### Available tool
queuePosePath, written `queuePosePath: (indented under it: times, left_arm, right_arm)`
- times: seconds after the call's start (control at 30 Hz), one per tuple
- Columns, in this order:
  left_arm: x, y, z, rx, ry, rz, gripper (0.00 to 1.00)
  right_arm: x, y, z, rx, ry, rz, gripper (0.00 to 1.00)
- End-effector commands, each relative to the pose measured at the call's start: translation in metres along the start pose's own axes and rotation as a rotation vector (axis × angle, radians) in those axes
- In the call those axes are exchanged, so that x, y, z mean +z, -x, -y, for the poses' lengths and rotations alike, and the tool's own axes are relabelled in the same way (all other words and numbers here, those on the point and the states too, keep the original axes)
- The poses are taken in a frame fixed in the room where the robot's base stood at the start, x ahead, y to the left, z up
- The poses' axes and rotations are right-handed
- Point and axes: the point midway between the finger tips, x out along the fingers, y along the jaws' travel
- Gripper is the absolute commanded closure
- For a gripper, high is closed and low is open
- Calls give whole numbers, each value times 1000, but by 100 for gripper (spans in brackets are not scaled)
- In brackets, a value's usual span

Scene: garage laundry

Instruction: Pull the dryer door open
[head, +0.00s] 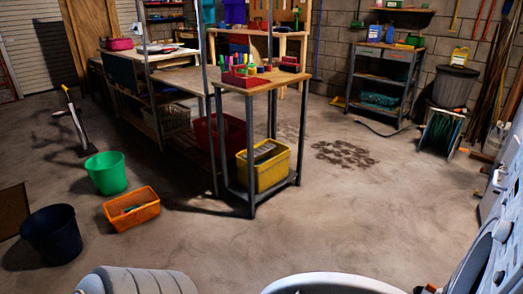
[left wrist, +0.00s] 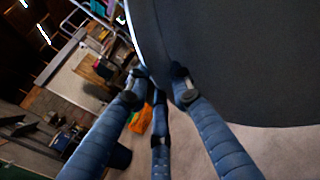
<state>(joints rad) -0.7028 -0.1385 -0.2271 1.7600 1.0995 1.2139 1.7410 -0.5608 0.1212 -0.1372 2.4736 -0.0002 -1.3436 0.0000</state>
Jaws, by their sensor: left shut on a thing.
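The dryer (head: 487,245) shows its front with round knobs at the lower right of the head view. A round door with a pale rim (head: 335,279) shows only its top at the bottom edge, standing out to the left of the dryer front. In the left wrist view its broad dark face (left wrist: 260,65) fills the upper right. My left gripper (left wrist: 160,80) is shut on the door's edge, with fingers on either side of it. The exact contact is partly hidden. My right gripper is not in view.
A workbench (head: 262,85) with a yellow bin (head: 264,168) below stands mid-floor. A green bucket (head: 106,172), an orange basket (head: 132,210) and a dark bucket (head: 52,235) stand on the left. The floor between bench and dryer is clear.

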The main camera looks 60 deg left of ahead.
Motion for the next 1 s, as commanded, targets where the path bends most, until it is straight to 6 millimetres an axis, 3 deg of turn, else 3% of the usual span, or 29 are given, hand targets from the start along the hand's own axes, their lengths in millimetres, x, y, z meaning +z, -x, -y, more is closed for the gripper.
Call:
queuePosePath:
  times: [0.47,0.5,0.6,1.0]
  left_arm:
    - [4,-2,0,12,8,4,100]
    - [4,-2,0,12,8,4,77]
    - [4,-2,1,10,7,3,59]
    - [10,-1,-1,7,4,0,59]
  right_arm:
    - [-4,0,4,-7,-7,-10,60]
    - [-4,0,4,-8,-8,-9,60]
    - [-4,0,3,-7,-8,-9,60]
    - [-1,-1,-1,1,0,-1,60]
